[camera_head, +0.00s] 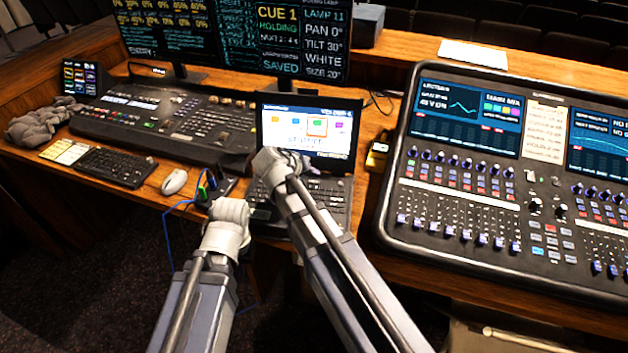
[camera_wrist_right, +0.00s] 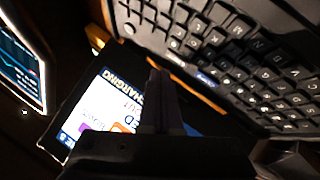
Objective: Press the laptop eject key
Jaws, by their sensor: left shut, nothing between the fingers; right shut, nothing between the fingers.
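The laptop (camera_head: 343,217) stands open in the middle of the desk, its lit screen (camera_head: 308,130) showing a white page with coloured icons. My right gripper (camera_head: 303,163) is shut and empty over the laptop, between screen and keyboard, and hides part of both. In the right wrist view its dark fingers (camera_wrist_right: 160,78) cross in front of the lit screen (camera_wrist_right: 112,100), beside the keyboard (camera_wrist_right: 235,55). A bluish key shows near the keyboard's edge; I cannot tell which key is eject, or whether the fingers touch one. My left gripper (camera_head: 212,188) is shut and empty, left of the laptop.
A large mixing console (camera_head: 480,225) stands close on the right. A lighting console (camera_head: 185,120), a small keyboard (camera_head: 117,166) and a white mouse (camera_head: 175,182) lie left. A small yellow-and-black device (camera_head: 377,154) sits right of the laptop. A blue cable (camera_head: 166,235) hangs off the front edge.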

